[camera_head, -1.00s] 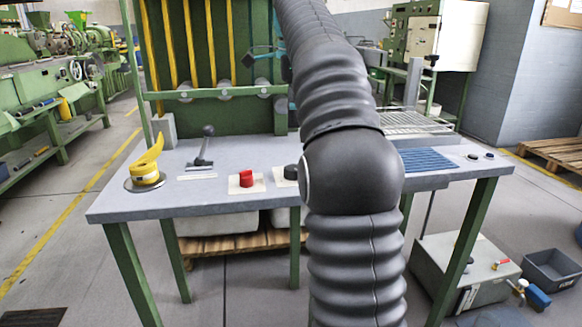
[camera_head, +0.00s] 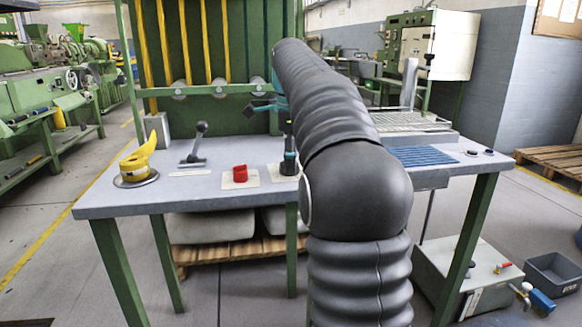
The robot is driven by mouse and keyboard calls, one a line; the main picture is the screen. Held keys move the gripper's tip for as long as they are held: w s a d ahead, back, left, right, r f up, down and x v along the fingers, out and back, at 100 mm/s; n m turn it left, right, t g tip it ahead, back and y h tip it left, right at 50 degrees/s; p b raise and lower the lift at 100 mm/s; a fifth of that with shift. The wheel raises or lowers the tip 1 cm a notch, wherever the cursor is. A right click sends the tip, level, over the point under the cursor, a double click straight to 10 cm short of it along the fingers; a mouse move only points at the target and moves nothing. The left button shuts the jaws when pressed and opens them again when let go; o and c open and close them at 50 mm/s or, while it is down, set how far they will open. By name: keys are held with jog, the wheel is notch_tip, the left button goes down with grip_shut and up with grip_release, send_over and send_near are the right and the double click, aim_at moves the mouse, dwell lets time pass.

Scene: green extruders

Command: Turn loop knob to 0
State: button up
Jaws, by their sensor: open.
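Two knobs sit on pale square plates on the grey table; no label is legible, so I cannot tell which is the loop knob. One is a red knob (camera_head: 240,173). The other is a black knob (camera_head: 289,168) to its right, partly hidden by my arm and gripper. My gripper (camera_head: 289,157), dark with teal parts, points down right at the black knob. It is open, but its fingers are small and partly hidden behind my arm. I cannot tell whether they touch the knob or straddle it.
A lever with a ball top (camera_head: 200,144) and a yellow coiled strip (camera_head: 139,165) stand left of the knobs. The grey table (camera_head: 215,200) has free room at its front edge. A blue ribbed mat (camera_head: 425,157) lies right of my arm. A green frame stands behind.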

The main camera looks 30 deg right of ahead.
jog(key=shift+f, duration=0.45)
jog(key=c, duration=1.2)
